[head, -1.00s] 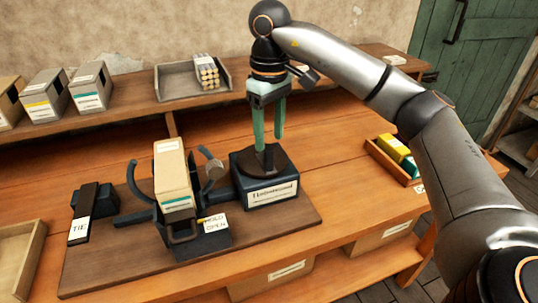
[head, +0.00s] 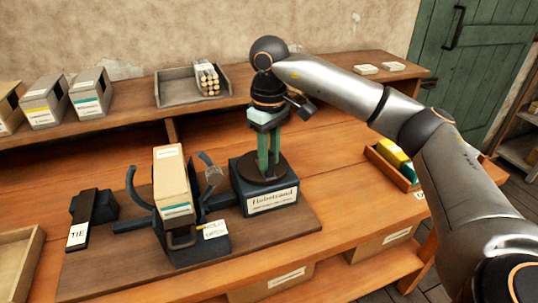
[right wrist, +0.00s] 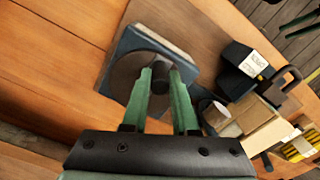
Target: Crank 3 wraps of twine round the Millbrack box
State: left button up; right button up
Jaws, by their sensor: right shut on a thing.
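The beige box with a teal stripe (head: 173,180), taken as the Millbrack box, stands in a dark cradle (head: 188,250) with curved arms. Its label is too small to read. To its right is a dark blue housing (head: 270,203) with a round dark disc (head: 250,171) on top. My right gripper (head: 268,168) points down over the disc, its green fingers shut on a dark upright knob (right wrist: 160,78). The right wrist view shows the knob between the fingertips. I see no twine on the box. My left gripper is out of view.
A black lever marked TIE (head: 92,215) is on the board (head: 120,270) at left. A small HOLD OPEN card (head: 215,229) is by the cradle. Boxes (head: 90,93) and a tray (head: 165,98) stand on the back shelf. A bin of coloured packs (head: 380,163) is at right.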

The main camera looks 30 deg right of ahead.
grip_shut()
